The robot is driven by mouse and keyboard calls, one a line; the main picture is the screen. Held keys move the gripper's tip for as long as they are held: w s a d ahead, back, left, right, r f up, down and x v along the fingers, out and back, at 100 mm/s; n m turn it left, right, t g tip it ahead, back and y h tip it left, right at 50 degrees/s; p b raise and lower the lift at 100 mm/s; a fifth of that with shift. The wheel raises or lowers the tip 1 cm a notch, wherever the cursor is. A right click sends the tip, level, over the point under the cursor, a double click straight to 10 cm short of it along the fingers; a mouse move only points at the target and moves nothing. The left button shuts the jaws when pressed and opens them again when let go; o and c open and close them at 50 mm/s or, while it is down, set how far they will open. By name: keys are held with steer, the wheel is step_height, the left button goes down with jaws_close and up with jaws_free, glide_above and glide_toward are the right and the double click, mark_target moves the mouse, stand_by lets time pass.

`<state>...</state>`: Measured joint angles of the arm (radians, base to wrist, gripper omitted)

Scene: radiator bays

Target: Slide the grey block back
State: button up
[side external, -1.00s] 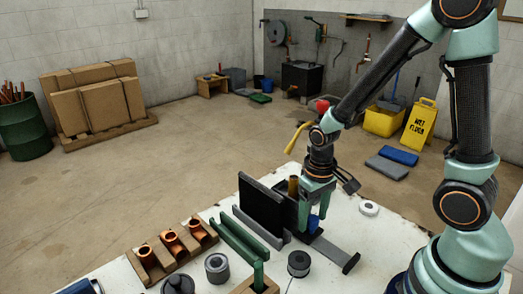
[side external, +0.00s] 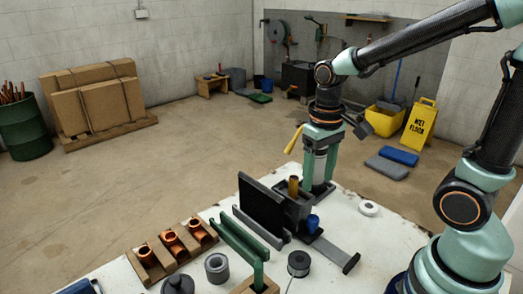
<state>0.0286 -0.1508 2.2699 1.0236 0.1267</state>
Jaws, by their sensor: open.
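A dark grey block (side external: 298,208) sits at the far end of a flat grey rail (side external: 333,250), beside an upright black panel (side external: 262,210). A brass cylinder (side external: 293,186) stands up at the block, and a blue cylinder (side external: 312,223) is on its near side. My gripper (side external: 319,190) points down just behind and to the right of the block, with its green fingers apart. A pale grey shape shows between the fingers; I cannot tell whether it is part of the gripper. Whether the fingers touch the block is unclear.
On the white table (side external: 365,235) are a white roll (side external: 368,208), a dark spool (side external: 299,263), a grey ring (side external: 217,267), green rails (side external: 237,240) and a wooden holder (side external: 172,251) with copper fittings. Free table lies right of the rail.

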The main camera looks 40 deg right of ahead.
mark_target(312, 218)
steer(key=shift+w+r, duration=0.1)
steer(key=shift+r, duration=0.15)
step_height(312, 218, down, 12)
steer(key=shift+d+f, duration=0.1)
stand_by(0.5)
jaws_close()
stand_by(1.5)
